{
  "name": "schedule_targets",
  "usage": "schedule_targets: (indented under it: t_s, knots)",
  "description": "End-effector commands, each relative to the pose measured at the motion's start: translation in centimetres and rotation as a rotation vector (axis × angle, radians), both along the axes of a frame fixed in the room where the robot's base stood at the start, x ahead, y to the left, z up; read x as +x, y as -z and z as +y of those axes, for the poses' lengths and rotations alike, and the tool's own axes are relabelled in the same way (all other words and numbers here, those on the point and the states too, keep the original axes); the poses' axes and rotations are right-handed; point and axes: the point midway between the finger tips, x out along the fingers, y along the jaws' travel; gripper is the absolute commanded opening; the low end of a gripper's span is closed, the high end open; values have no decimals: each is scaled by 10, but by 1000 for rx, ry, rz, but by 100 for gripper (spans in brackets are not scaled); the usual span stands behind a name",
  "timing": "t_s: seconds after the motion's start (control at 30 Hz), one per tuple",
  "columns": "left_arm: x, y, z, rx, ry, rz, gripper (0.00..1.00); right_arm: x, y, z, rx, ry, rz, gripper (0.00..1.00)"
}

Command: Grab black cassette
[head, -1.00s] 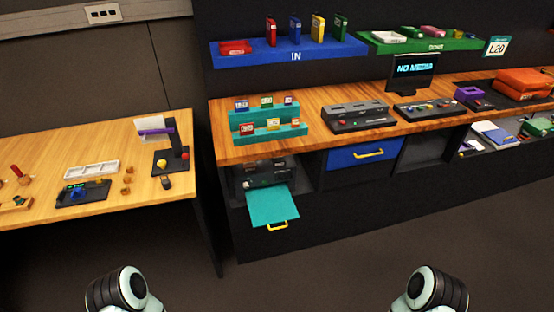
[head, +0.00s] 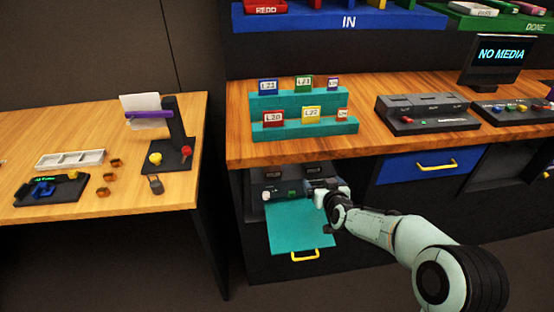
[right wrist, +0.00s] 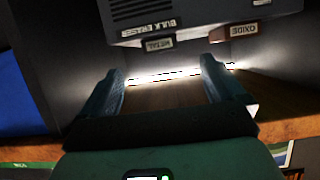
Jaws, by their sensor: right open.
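I cannot pick out a black cassette for certain in either view. My right gripper (head: 314,188) reaches into the open compartment under the wooden counter, above the pulled-out teal tray (head: 290,232). In the right wrist view the gripper (right wrist: 160,66) is open, with nothing clearly between its fingers. Ahead of the fingers is a dark grey unit (right wrist: 185,20) lettered BULK ERASER, upside down in that view, with METAL (right wrist: 167,43) and OXIDE (right wrist: 243,29) labels. My gripper and arm hide part of the compartment in the head view. My left gripper is not in view.
The counter edge (head: 300,156) lies just above my right arm. On the counter stand teal racks (head: 300,131) with labelled cassettes and a dark deck (head: 425,116). A closed blue drawer (head: 400,170) is right of the compartment. A side table (head: 100,192) stands left.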

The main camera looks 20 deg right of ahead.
Motion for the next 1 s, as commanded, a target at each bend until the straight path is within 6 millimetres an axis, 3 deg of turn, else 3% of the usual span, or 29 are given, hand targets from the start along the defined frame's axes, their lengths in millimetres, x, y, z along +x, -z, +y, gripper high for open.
schedule_targets:
  t_s: [0.17, 0.47, 0.8, 1.0]
  knots:
    - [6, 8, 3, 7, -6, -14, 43, 11, -17, -9, -24, 9, -46, 96]
    - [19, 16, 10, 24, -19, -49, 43, 59, 3, -20, -21, 9, -43, 96]
    - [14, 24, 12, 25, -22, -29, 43, 83, 12, -27, -22, 8, -43, 96]
    - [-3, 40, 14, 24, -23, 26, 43, 103, 27, -36, -21, 10, -43, 96]
